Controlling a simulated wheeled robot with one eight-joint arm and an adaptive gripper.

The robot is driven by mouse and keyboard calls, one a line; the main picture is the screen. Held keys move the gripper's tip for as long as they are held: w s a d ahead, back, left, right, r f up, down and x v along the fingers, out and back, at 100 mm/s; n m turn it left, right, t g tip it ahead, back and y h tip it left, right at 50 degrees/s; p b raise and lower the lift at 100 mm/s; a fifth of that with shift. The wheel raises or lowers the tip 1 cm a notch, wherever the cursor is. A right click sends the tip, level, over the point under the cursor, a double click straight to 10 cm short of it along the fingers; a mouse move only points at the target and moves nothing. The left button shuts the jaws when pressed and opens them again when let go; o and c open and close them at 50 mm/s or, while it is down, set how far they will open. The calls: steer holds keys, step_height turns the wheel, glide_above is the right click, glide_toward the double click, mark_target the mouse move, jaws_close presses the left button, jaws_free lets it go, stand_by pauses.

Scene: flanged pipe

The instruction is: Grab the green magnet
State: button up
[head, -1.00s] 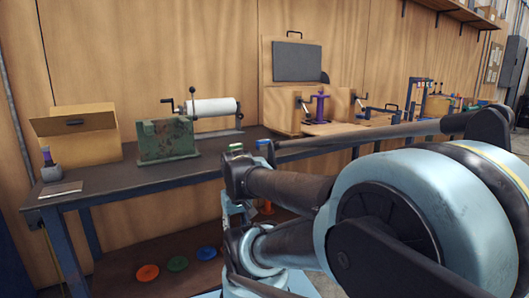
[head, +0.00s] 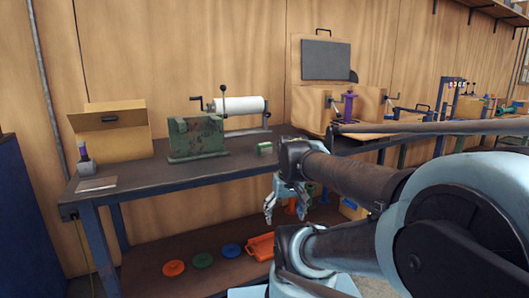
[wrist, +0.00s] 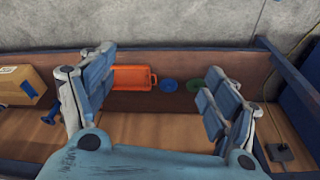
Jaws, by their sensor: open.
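A small green block (head: 264,148), which looks like the green magnet, lies on the dark workbench (head: 140,178) just left of my arm's elbow in the head view. I cannot make it out in the wrist view. My gripper (head: 284,210) hangs below the bench-top level at the bench's front, lower than the block and slightly to its right. In the wrist view my gripper (wrist: 160,68) has its fingers wide apart with nothing between them up close. A green disc (head: 202,260) lies on the lower shelf; it also shows in the wrist view (wrist: 194,84).
On the lower shelf are an orange disc (head: 173,268), a blue disc (head: 231,251) and an orange tray (head: 262,246). The bench holds a cardboard box (head: 112,135), a green machine (head: 197,138) and a white roll (head: 240,105). A purple-handled tool (head: 348,105) stands farther right.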

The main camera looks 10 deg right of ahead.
steer(key=w+r+n, duration=0.2)
steer(key=w+r, duration=1.4)
steer(key=w, duration=0.1)
steer(key=n+t+y, duration=0.2)
glide_toward(265, 143)
steer(key=x, duration=0.3)
steer(key=a+x, duration=0.1)
steer(key=x, duration=0.1)
steer(key=shift+s+f, duration=0.15)
steer(key=shift+f, duration=0.05)
steer(key=shift+d+x, duration=0.2)
steer(key=shift+x, duration=1.15)
steer(key=shift+d+x, duration=0.2)
steer(key=shift+x, duration=1.1)
steer(key=c, duration=1.5)
